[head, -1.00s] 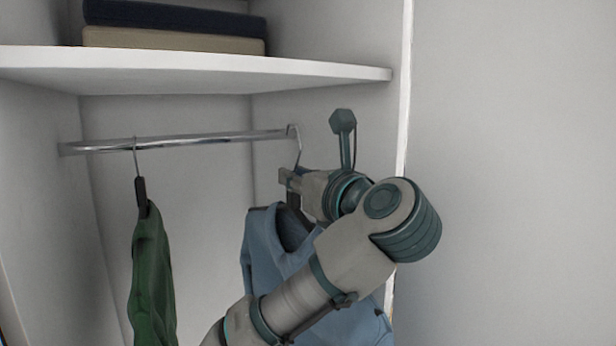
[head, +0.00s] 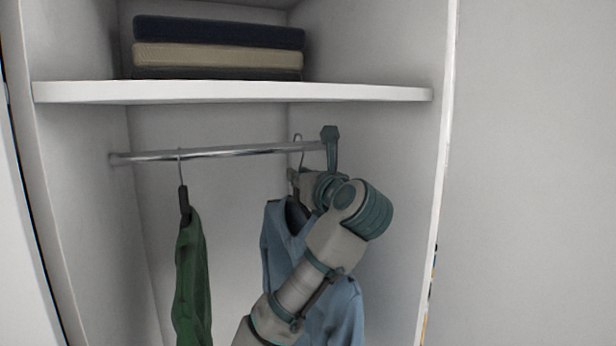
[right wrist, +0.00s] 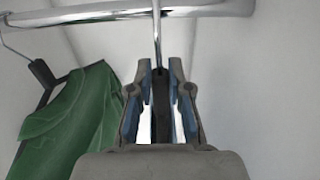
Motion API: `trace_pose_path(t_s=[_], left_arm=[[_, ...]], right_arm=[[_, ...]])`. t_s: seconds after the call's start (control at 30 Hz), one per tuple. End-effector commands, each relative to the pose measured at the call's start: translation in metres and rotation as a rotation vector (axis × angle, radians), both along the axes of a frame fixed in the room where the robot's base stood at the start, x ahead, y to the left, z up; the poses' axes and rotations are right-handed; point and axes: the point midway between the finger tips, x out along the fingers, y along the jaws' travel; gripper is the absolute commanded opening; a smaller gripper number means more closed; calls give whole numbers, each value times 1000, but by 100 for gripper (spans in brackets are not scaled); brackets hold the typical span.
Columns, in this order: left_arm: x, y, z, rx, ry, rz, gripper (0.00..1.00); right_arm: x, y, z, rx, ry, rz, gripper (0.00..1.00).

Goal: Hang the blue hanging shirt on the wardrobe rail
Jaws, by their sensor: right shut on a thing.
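The blue shirt (head: 281,235) hangs below my right gripper (head: 295,182) inside the wardrobe, partly hidden by my arm. The right gripper is shut on the neck of its dark hanger; in the right wrist view the gripper (right wrist: 160,90) has the hanger (right wrist: 160,105) between its fingers. The metal hook (head: 298,150) rises from it to the height of the wardrobe rail (head: 235,152). In the right wrist view the hook goes up to the rail (right wrist: 215,8); I cannot tell if it rests on it. My left gripper is not in view.
A green shirt (head: 192,280) hangs on the rail to the left, also seen in the right wrist view (right wrist: 75,120). A white shelf (head: 230,92) above holds folded cloths (head: 218,55). The right side wall is close to my arm.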

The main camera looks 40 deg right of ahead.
Motion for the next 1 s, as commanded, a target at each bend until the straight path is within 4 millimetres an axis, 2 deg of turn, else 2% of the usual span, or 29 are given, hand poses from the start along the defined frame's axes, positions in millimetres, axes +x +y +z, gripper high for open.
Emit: trace_pose_path(t_s=[0.5,0.87,1.0], left_arm=[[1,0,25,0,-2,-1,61],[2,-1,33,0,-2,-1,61],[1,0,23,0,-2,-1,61]], right_arm=[[64,-20,2,-1,1,0,0],[87,-28,1,-1,0,0,0],[86,-27,-13,1,-1,0,0]])
